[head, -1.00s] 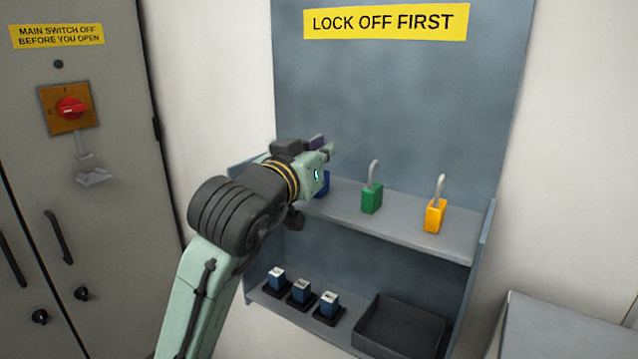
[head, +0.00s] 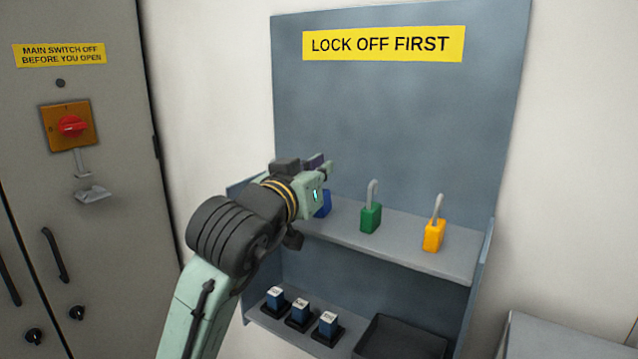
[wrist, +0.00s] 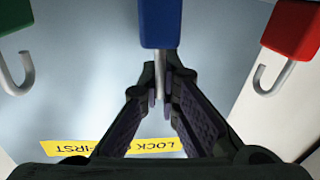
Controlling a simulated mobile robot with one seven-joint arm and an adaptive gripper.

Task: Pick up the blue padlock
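The blue padlock (head: 323,204) is at the left end of the upper shelf in the head view, mostly hidden behind my gripper (head: 324,171). In the wrist view the padlock's blue body (wrist: 160,22) is at the top middle, with its grey shackle pointing down between my gripper's fingertips (wrist: 161,92). The fingers converge on the shackle from both sides and appear shut on it. Whether the padlock's base touches the shelf is hidden.
A green padlock (head: 371,218) and a yellow padlock (head: 434,236) stand to the right on the upper shelf (head: 400,246). A red padlock (wrist: 294,28) shows in the wrist view. Below are several small blue blocks and a dark tray (head: 405,340). The back panel (head: 390,110) is close behind.

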